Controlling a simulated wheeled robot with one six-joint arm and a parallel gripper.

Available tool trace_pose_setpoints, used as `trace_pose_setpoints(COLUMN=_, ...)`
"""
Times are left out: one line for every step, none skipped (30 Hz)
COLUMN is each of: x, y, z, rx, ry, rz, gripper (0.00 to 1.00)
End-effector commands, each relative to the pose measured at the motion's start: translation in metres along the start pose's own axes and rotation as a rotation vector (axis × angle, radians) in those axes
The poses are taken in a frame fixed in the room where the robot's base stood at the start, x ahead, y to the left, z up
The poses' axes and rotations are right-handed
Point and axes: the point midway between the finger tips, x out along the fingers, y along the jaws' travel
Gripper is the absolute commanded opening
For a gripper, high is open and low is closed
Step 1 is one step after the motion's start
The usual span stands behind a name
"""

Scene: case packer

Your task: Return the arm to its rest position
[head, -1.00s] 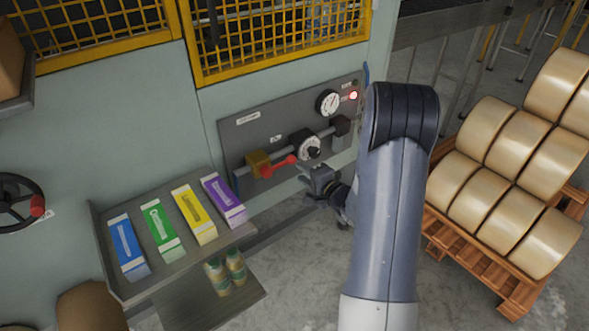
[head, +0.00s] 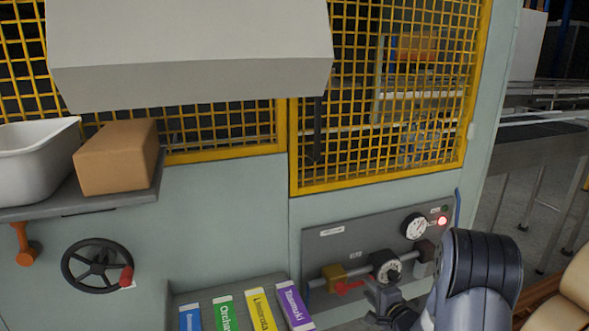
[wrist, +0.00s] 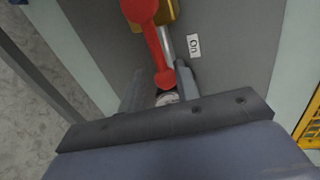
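My gripper (head: 376,297) is at the lower right of the head view, in front of the grey control panel (head: 330,250) and just right of the red valve lever. In the wrist view my gripper (wrist: 160,82) has its two fingers apart, with no object clearly held. The red lever (wrist: 155,45) comes down from the yellow valve body (wrist: 168,12), and its tip shows between the fingers. I cannot tell whether they touch. In the head view the red lever (head: 349,287) points right from the yellow valve (head: 333,277). My arm is bent, its upper part cut off below.
The panel carries a gauge (head: 414,226), a dial (head: 387,267) and a lit red lamp (head: 442,221). Coloured cartons (head: 262,310) lie in a rack below left. A handwheel (head: 97,266), a brown box (head: 117,157) and a white tub (head: 36,160) are further left.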

Motion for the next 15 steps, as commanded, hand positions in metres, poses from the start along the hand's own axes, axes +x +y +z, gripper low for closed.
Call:
trace_pose_setpoints(x=0.010, y=0.000, z=0.001, rx=0.000, ry=-0.003, rz=-0.001, gripper=0.31)
trace_pose_setpoints(x=0.015, y=-0.001, z=0.001, rx=0.000, ry=-0.002, rz=-0.001, gripper=0.31)
trace_pose_setpoints(x=0.021, y=-0.001, z=0.001, rx=0.000, ry=-0.003, rz=0.000, gripper=0.31)
trace_pose_setpoints(x=0.026, y=-0.001, z=0.001, rx=-0.001, ry=-0.003, rz=0.000, gripper=0.31)
trace_pose_setpoints(x=0.030, y=0.000, z=0.001, rx=0.000, ry=-0.003, rz=0.000, gripper=0.31)
trace_pose_setpoints(x=0.034, y=0.000, z=0.001, rx=0.000, ry=-0.003, rz=0.000, gripper=0.31)
trace_pose_setpoints(x=0.037, y=-0.001, z=0.001, rx=0.000, ry=-0.002, rz=0.000, gripper=0.31)
trace_pose_setpoints(x=0.040, y=0.000, z=0.001, rx=0.001, ry=-0.002, rz=0.000, gripper=0.31)
trace_pose_setpoints(x=0.043, y=0.000, z=0.001, rx=0.001, ry=-0.002, rz=0.000, gripper=0.31)
trace_pose_setpoints(x=0.045, y=0.000, z=0.001, rx=0.001, ry=-0.002, rz=0.000, gripper=0.31)
trace_pose_setpoints(x=0.044, y=0.000, z=0.001, rx=-0.008, ry=0.000, rz=-0.001, gripper=0.31)
trace_pose_setpoints(x=0.043, y=-0.001, z=0.001, rx=-0.017, ry=0.002, rz=-0.001, gripper=0.31)
trace_pose_setpoints(x=0.043, y=-0.001, z=0.001, rx=-0.021, ry=0.003, rz=-0.001, gripper=0.31)
trace_pose_setpoints(x=0.043, y=-0.002, z=0.001, rx=-0.024, ry=0.004, rz=-0.001, gripper=0.31)
trace_pose_setpoints(x=0.043, y=-0.002, z=0.001, rx=-0.026, ry=0.004, rz=-0.001, gripper=0.31)
